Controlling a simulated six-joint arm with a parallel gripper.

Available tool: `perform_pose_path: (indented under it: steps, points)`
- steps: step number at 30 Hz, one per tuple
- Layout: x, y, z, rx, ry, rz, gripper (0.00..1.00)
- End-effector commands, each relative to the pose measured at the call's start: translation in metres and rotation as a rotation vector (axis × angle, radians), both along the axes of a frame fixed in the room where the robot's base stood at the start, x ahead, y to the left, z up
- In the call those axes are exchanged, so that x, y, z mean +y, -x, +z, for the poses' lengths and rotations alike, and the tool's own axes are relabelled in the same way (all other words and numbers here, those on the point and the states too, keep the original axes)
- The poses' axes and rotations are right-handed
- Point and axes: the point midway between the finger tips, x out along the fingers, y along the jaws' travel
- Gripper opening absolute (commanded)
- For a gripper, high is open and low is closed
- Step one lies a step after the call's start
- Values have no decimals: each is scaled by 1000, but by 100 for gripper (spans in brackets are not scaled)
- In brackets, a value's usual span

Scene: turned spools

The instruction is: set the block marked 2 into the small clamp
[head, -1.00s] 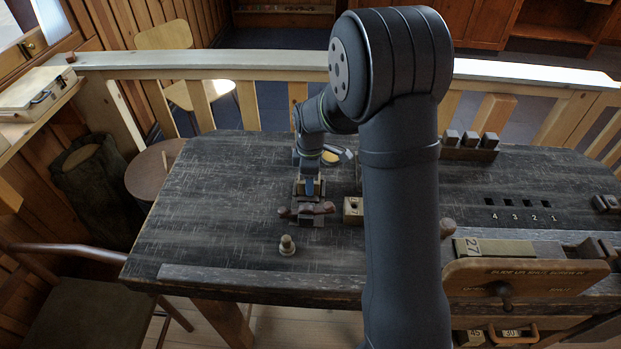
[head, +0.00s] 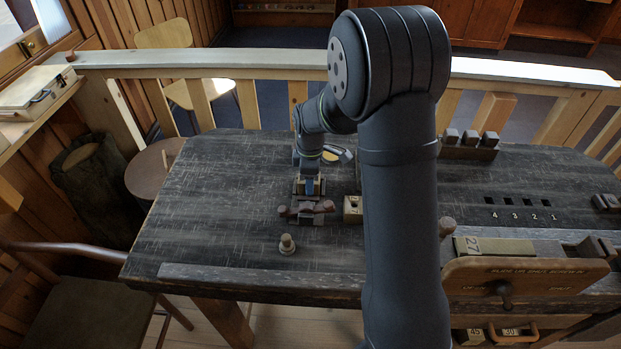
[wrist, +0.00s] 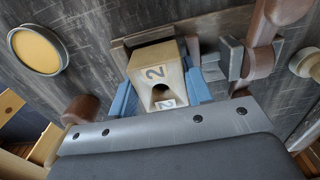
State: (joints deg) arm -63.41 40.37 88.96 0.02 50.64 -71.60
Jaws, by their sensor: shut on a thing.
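The block marked 2 (wrist: 155,72) is pale wood with a dark hole and a 2 on two faces. My gripper (wrist: 160,92) is shut on it, with a blue finger on each side. The small clamp shows in the head view (head: 306,211), with reddish-brown handle ends, just in front of my gripper (head: 309,190). In the wrist view its brown handle (wrist: 262,38) and grey jaw (wrist: 232,60) lie right of the block. Brown wood shows behind the block. I cannot tell whether the block's underside touches the clamp.
Another pale block with a hole (head: 353,208) stands right of the clamp. A small spool-like peg (head: 287,245) stands in front. A yellow disc (wrist: 36,48) lies behind. Several numbered slots (head: 521,208) and a larger vise (head: 525,275) are at right. The table's left side is clear.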

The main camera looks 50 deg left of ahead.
Motion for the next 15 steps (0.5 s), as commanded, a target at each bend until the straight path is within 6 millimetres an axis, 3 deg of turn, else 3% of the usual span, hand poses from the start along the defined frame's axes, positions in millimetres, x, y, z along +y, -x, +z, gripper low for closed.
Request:
perform_pose_path:
  steps: [5,6,10,15]
  points:
    - [0,0,-1,0,0,0,22]
    - [0,0,-1,0,0,0,47]
    - [0,0,-1,0,0,0,71]
    - [0,0,-1,0,0,0,71]
